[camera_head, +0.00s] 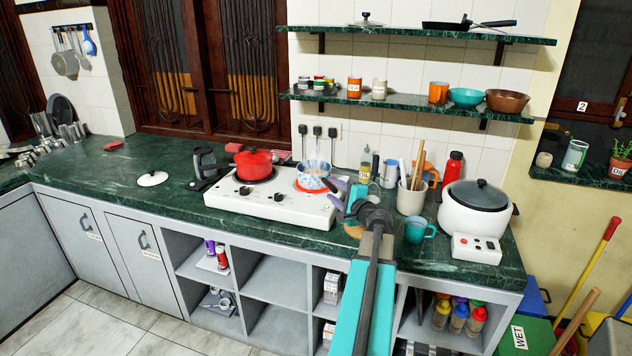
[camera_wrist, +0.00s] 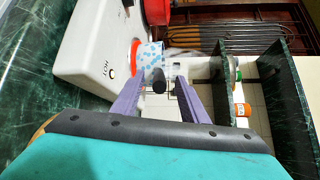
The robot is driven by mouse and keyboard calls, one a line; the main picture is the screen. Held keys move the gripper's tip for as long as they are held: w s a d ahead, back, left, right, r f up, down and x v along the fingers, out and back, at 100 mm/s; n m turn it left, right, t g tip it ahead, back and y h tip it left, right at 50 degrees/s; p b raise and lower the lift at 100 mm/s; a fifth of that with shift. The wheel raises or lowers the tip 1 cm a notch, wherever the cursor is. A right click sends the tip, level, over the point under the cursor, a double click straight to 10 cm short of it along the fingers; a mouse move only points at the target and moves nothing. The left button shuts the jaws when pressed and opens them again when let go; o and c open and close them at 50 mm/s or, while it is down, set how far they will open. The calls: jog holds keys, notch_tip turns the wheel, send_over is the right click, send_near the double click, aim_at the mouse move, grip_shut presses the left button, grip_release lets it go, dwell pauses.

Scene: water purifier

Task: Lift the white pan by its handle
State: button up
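The white pan (camera_head: 312,173) has a blue pattern and sits on the right burner of the white stove (camera_head: 272,206). In the wrist view the pan (camera_wrist: 151,55) is straight ahead, and its dark handle (camera_wrist: 159,80) points toward me. My gripper (camera_head: 334,190) has purple fingers and is at the pan's right front. In the wrist view my gripper (camera_wrist: 163,84) is open, with the handle end showing between the fingertips and a gap on each side. I cannot tell how deep the handle reaches between the fingers.
A red pot (camera_head: 253,163) stands on the left burner. A utensil crock (camera_head: 410,197), a teal mug (camera_head: 417,230) and a white rice cooker (camera_head: 476,209) stand to the right of my gripper. Shelves (camera_head: 410,98) hang above. The counter left of the stove is mostly clear.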

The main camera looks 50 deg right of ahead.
aim_at(322, 181)
jog(key=shift+p+x, duration=0.85)
jog(key=shift+x, duration=1.6)
grip_shut()
